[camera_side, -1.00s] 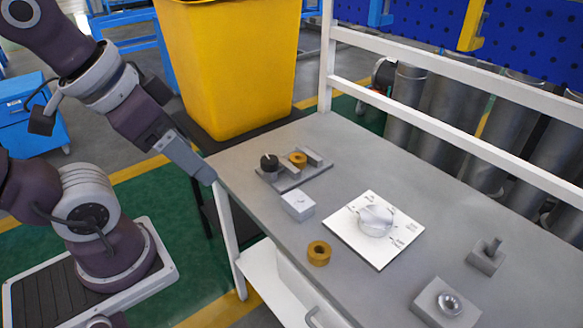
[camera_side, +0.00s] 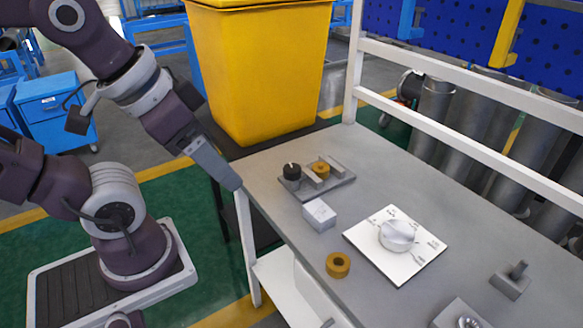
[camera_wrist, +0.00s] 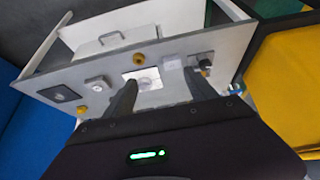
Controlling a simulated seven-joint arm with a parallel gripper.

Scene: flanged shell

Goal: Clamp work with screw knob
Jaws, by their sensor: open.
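The clamp fixture is a grey base (camera_side: 322,190) on the table. A black screw knob (camera_side: 291,172) with a pale line on top stands at its left end. A brass round work piece (camera_side: 320,168) sits between a grey block (camera_side: 312,179) beside the knob and an upright grey wall (camera_side: 338,164). I cannot tell whether the block touches the work. My gripper (camera_side: 237,184) is left of the fixture, near the table's left corner, apart from everything. In the wrist view, my gripper (camera_wrist: 160,78) shows two spread fingers with nothing held; the fixture (camera_wrist: 203,62) shows beyond the right finger.
On the table (camera_side: 275,222) are a light grey block (camera_side: 319,215), a loose brass ring (camera_side: 338,265), a white dial plate (camera_side: 372,244), a grey post block (camera_side: 511,281) and a block with a round metal top (camera_side: 466,318). A white rail (camera_side: 450,77) runs behind; a yellow bin (camera_side: 262,80) stands beyond.

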